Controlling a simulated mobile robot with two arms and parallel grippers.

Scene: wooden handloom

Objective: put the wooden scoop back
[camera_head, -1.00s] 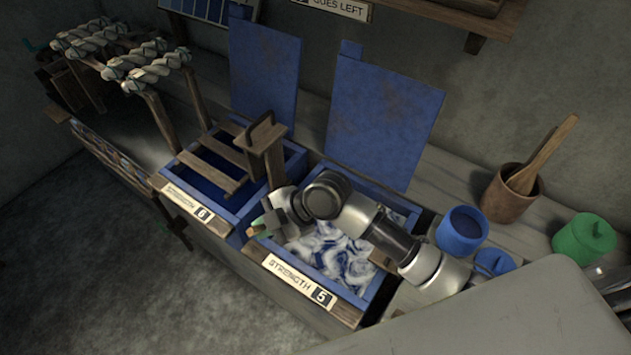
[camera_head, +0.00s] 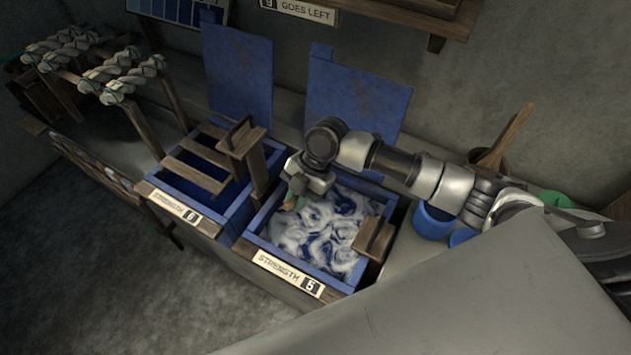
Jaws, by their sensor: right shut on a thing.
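My right gripper (camera_head: 294,191) hangs over the back left part of the right-hand vat (camera_head: 343,278), which holds swirled blue and white liquid. My left gripper is not in view.
My right arm crosses in front of a brown pot with wooden sticks (camera_head: 502,142), a blue pot (camera_head: 433,222) and a green pot (camera_head: 556,199). The left vat (camera_head: 212,214) has wooden slats. Blue panels (camera_head: 238,72) stand behind. A wooden block (camera_head: 374,239) sits at the right vat's right edge.

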